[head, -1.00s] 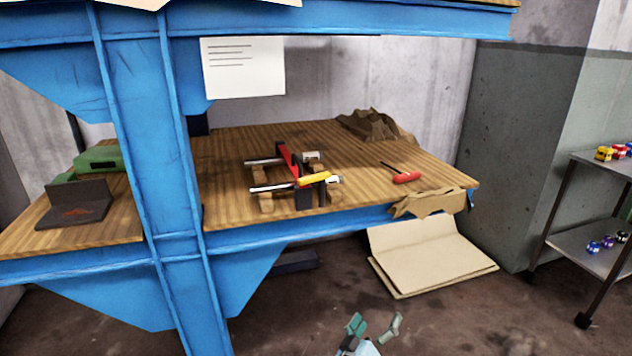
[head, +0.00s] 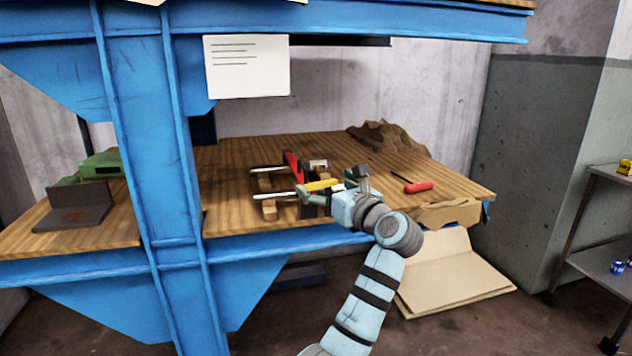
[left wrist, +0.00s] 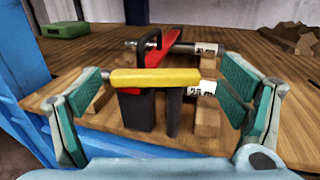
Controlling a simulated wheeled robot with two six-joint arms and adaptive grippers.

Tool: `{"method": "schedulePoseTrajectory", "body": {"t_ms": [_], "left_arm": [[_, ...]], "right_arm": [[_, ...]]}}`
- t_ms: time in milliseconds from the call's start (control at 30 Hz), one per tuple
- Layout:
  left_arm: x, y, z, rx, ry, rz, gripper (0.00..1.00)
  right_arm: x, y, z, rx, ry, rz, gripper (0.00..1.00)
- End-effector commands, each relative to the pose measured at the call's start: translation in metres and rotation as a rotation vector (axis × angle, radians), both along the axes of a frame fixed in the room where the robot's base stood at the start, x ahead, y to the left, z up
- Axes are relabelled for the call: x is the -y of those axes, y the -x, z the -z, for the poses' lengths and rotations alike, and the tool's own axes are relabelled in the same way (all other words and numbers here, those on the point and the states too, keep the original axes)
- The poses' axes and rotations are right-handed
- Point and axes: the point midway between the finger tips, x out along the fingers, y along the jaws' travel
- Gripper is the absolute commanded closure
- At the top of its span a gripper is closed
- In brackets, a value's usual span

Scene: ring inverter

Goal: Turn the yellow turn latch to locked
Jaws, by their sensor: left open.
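The yellow turn latch (head: 322,185) is a bar at the front of the red and black ring inverter (head: 293,166) on the wooden bench. In the left wrist view the yellow latch (left wrist: 155,79) lies nearly level across the picture, in front of a metal rod with a white printed label. My left gripper (head: 333,184) is in front of the latch. In the left wrist view its teal-padded fingers (left wrist: 165,92) are wide apart, one on each side of the latch, with nothing between them held. My right gripper is not in view.
Wooden blocks (head: 269,208) support the rods. A red-handled screwdriver (head: 418,187) lies to the right on the bench. A blue steel column (head: 172,150) stands at the left. Crumpled brown material (head: 385,136) lies at the back right.

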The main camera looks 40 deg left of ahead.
Motion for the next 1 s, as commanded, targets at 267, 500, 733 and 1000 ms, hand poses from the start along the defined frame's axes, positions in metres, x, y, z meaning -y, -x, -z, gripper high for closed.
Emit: {"method": "schedulePoseTrajectory", "body": {"t_ms": [267, 500, 733, 1000], "left_arm": [[-0.021, 0.000, 0.000, -0.001, -0.001, -0.006, 0.10], [-0.023, 0.002, 0.000, -0.001, -0.001, -0.010, 0.24], [-0.021, 0.001, 0.000, -0.002, -0.002, -0.009, 0.59], [-0.024, 0.000, -0.004, -0.004, 0.000, 0.121, 0.59]], "right_arm": [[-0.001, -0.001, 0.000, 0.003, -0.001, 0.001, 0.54], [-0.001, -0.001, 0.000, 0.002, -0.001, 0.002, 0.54], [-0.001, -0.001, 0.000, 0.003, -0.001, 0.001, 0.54], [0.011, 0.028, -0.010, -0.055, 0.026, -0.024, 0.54]]}}
